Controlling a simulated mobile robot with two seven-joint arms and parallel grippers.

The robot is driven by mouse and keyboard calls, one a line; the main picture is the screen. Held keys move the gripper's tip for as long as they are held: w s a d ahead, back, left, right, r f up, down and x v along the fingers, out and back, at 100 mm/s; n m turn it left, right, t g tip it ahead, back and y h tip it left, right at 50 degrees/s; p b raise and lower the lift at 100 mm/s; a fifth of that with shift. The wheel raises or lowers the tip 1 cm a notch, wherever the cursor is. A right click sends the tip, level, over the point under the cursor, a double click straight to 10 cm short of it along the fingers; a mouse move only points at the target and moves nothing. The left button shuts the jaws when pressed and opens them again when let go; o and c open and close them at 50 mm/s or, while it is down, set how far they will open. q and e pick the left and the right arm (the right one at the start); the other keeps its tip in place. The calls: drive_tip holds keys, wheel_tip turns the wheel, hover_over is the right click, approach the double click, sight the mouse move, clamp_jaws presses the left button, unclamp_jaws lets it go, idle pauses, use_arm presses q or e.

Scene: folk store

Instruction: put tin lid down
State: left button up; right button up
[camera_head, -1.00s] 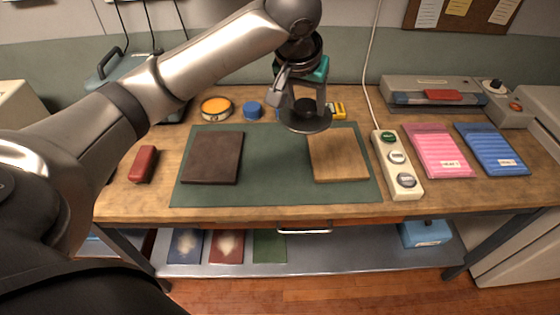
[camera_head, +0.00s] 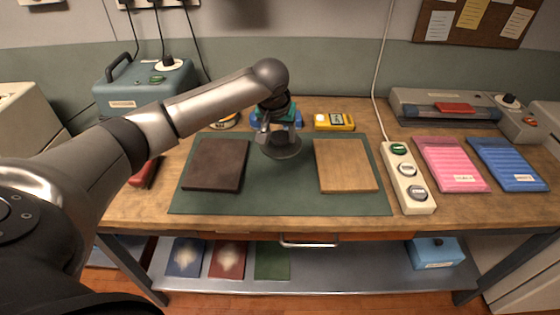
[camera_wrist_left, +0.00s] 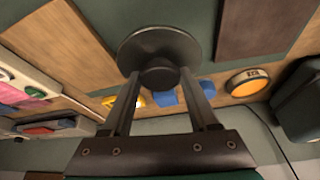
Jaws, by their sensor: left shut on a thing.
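The tin lid (camera_head: 281,149) is a dark grey disc with a black knob. My left gripper (camera_head: 274,129) is shut on the knob, and the lid hangs flat below it over the upper middle of the green mat (camera_head: 283,190). I cannot tell whether the lid touches the mat. In the left wrist view the lid (camera_wrist_left: 158,42) shows beyond the fingers, with its knob between the fingertips (camera_wrist_left: 158,77). An open round tin with an orange inside (camera_wrist_left: 247,82) shows to its right there; in the head view my arm partly hides it. My right gripper is not in view.
A dark brown board (camera_head: 215,165) lies left of the lid and a light wooden board (camera_head: 345,165) right of it, with bare mat between. A yellow meter (camera_head: 334,121) and blue items stand behind. A power strip (camera_head: 407,180) lies right of the mat.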

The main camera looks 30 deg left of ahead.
use_arm(q)
wheel_tip(320, 180, down, 7)
drive_tip(key=shift+b, duration=0.95)
drive_tip(key=shift+f, duration=0.45)
drive_tip(key=o, duration=1.3)
drive_tip(key=shift+o, duration=0.2)
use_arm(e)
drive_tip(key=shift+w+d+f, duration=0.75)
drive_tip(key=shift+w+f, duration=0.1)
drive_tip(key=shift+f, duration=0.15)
